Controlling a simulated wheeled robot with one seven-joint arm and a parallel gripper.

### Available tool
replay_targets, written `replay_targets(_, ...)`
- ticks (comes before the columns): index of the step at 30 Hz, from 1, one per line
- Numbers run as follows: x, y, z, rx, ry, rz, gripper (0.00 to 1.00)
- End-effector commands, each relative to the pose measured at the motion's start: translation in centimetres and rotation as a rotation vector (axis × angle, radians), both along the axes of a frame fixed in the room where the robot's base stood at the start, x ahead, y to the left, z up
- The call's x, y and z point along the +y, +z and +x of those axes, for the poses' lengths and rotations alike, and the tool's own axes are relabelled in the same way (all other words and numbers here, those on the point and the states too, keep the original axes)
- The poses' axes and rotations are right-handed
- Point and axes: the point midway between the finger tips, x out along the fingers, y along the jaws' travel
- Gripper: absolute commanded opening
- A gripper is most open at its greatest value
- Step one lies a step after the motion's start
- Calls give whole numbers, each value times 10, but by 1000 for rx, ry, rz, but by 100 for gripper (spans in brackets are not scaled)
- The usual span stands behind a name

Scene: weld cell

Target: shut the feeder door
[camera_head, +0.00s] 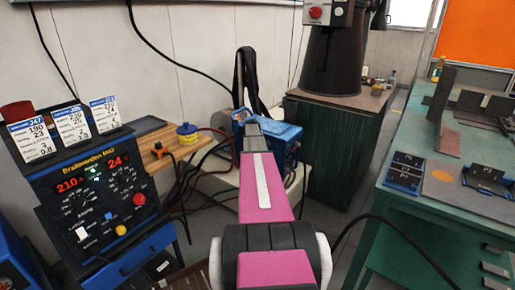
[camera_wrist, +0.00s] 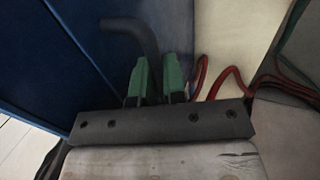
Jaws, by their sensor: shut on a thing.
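The blue feeder (camera_head: 288,145) stands beyond the end of my arm in the head view, partly hidden by the arm. In the wrist view a dark blue panel (camera_wrist: 50,60), which looks like the feeder door, fills the left side. A dark, bent bar handle (camera_wrist: 135,28) runs from it down between the green fingertips. My gripper (camera_wrist: 159,82) is shut on this handle. In the head view my arm's end reaches the feeder's near left side, and the fingers are too small to make out. How far the door stands open cannot be told.
A welding power source (camera_head: 100,195) with cards on top stands at left. Red and black cables (camera_head: 185,185) hang between it and the feeder. A green table (camera_head: 410,180) with metal plates is at right. A dark cabinet (camera_head: 328,150) stands behind. Some floor shows between.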

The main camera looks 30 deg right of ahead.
Motion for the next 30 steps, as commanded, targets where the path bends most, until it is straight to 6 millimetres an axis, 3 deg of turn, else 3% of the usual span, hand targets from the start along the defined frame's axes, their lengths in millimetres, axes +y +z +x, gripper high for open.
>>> replay_targets(11, -5, 1, 1, -2, 0, -7, 0)
replay_targets(12, -5, 1, 1, -1, -1, -7, 18)
replay_targets(13, -5, 1, 1, -1, -1, -8, 20)
replay_targets(21, -3, 2, 1, -2, -1, -6, 20)
replay_targets(26, 4, 17, -2, -4, -1, -6, 20)
replay_targets(30, 14, 40, -7, -3, 0, -6, 20)
